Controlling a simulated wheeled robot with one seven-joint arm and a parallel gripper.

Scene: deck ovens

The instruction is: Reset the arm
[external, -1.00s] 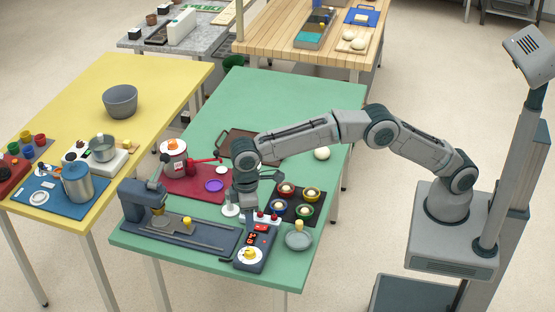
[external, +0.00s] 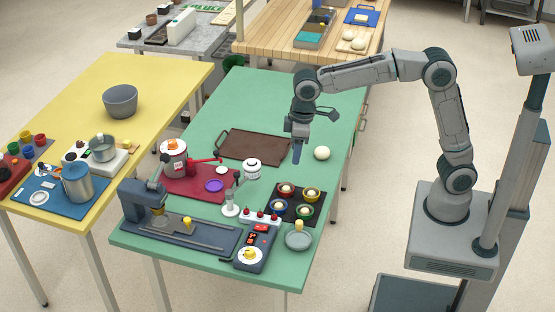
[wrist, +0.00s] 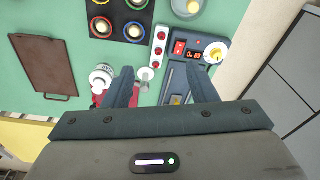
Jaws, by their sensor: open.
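My gripper (external: 297,153) hangs above the green table (external: 220,105), near the right end of the brown tray and left of a pale dough ball (external: 322,153). Its fingers point down and hold nothing. In the wrist view the two fingers of my gripper (wrist: 160,85) stand apart, with the green table and the control box below them. My arm is raised and bent, with its elbow high above the table's right side.
Below are the brown tray (external: 231,145), a white-topped stand (external: 231,209), a control box (external: 253,250) with a yellow knob, a dark mat with several coloured rings (external: 306,210), and a grey dish (external: 298,241). The far green tabletop is clear.

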